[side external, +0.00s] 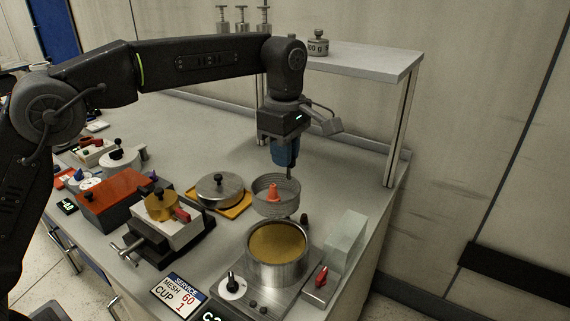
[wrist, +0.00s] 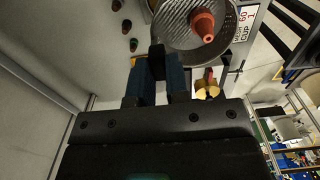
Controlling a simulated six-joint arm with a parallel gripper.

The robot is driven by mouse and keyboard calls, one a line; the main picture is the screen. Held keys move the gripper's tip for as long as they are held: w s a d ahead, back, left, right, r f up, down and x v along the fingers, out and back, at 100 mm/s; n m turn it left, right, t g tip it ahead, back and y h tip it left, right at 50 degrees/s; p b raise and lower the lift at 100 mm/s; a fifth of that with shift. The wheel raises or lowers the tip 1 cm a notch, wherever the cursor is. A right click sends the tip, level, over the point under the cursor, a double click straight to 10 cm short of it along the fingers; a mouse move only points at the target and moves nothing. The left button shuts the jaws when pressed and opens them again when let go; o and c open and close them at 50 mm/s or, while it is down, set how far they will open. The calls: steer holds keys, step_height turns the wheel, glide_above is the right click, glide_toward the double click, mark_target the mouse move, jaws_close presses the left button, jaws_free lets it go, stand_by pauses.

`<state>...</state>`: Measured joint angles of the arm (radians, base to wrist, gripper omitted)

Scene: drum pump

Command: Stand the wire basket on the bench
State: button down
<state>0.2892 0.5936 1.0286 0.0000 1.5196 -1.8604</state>
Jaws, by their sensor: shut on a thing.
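The wire basket (side external: 276,209), a round grey mesh cup, hangs upright from my gripper (side external: 288,174). It is just above and slightly behind a metal pot (side external: 279,273) of amber liquid. An orange-red cone-shaped part (side external: 273,191) is in the basket. In the wrist view, the basket (wrist: 174,24) lies beyond my gripper (wrist: 158,55), with the cone (wrist: 203,24) inside it. My fingers are shut on the basket at its side. The exact grip point is dark and hard to see. The bench (side external: 205,135) is a grey surface under everything.
A metal lid (side external: 220,188) on a yellow tray is left of the basket. A clear block (side external: 346,240) and a red-knob switch (side external: 321,279) stand right of the pot. A vise-like fixture (side external: 165,225) and an orange box (side external: 112,195) are left. The bench behind is clear, below a shelf (side external: 365,62).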

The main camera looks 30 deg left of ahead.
steer(key=s+a+r, duration=0.1)
steer(key=s+a, duration=0.3)
steer(key=a, duration=0.9)
step_height(320, 180, down, 16)
steer(key=shift+d+f, duration=0.25)
stand_by(0.3)
stand_by(0.4)
steer(key=shift+s+f, duration=0.1)
steer(key=shift+f, duration=0.2)
stand_by(0.4)
steer(key=shift+f, duration=0.3)
steer(key=shift+f, duration=0.45)
